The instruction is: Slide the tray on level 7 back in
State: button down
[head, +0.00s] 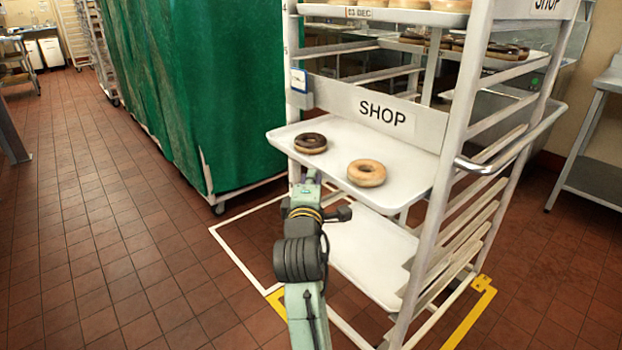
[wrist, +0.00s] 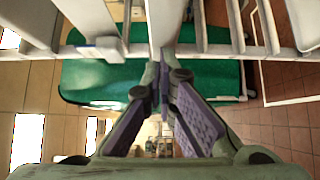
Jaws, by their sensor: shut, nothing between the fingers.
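A white tray (head: 290,137) with a dark glazed doughnut (head: 310,143) and a pale doughnut (head: 367,172) sits in the white rack below the SHOP sign. Its near part sticks out past the rack's uprights. I cannot read a level 7 mark on it. My gripper (head: 311,177) is at the tray's near edge, low and left of the pale doughnut; I cannot tell whether it touches. In the wrist view my gripper (wrist: 160,75) has its fingers together and empty, close to white rack or tray parts.
The rack (head: 437,215) has a lower white tray (head: 375,262) and upper trays with more doughnuts. A grab bar (head: 515,140) is on its right. A green covered rack (head: 205,80) stands left. Tiled floor (head: 90,230) is clear at left; a steel table (head: 600,130) stands right.

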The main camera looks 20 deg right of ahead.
aim_at(349, 162)
jog(key=w+d, duration=0.1)
jog(key=d, duration=0.3)
jog(key=w+d, duration=0.1)
jog(key=d, duration=0.2)
jog(key=w+d, duration=0.2)
jog(key=d, duration=0.2)
jog(key=shift+w+d+b, duration=0.1)
jog(key=shift+d+b, duration=0.2)
jog(key=shift+b, duration=0.1)
jog(key=shift+a, duration=0.15)
